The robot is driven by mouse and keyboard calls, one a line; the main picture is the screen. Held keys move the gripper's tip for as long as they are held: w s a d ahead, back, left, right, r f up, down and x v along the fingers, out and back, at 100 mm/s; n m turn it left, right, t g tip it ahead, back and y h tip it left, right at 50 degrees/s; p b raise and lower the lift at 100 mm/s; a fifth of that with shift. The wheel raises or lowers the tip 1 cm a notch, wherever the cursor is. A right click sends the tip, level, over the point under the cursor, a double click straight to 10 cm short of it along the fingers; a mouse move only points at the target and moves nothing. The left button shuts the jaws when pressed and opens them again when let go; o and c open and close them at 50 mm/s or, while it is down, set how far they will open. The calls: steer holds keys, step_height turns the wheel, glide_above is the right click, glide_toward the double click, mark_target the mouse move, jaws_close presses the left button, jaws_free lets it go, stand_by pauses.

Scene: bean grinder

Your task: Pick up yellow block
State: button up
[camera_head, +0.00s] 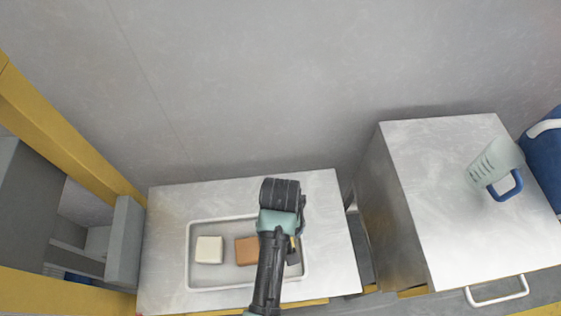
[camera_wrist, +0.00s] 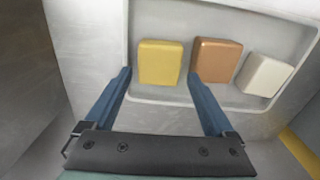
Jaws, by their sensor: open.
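The yellow block (camera_wrist: 160,63) lies in the tray in the wrist view, between and just beyond my gripper's two blue fingers. My gripper (camera_wrist: 159,80) is open and empty, pointing down over the tray. The left finger's tip is beside the block's left side. The right finger's tip is near the gap between the yellow and brown blocks. In the head view my gripper and arm cover most of the yellow block; only a sliver shows at the arm's right edge (camera_head: 292,243).
The brown block (camera_head: 246,250) and cream block (camera_head: 209,249) share the tray (camera_head: 188,262) on a low metal table (camera_head: 168,225). A yellow frame stands left.

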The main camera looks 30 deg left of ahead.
step_height(320, 180, down, 5)
steer(key=shift+f+b, duration=0.1)
steer(key=shift+b, duration=0.5)
steer(key=shift+r, duration=0.2)
steer(key=c, duration=1.2)
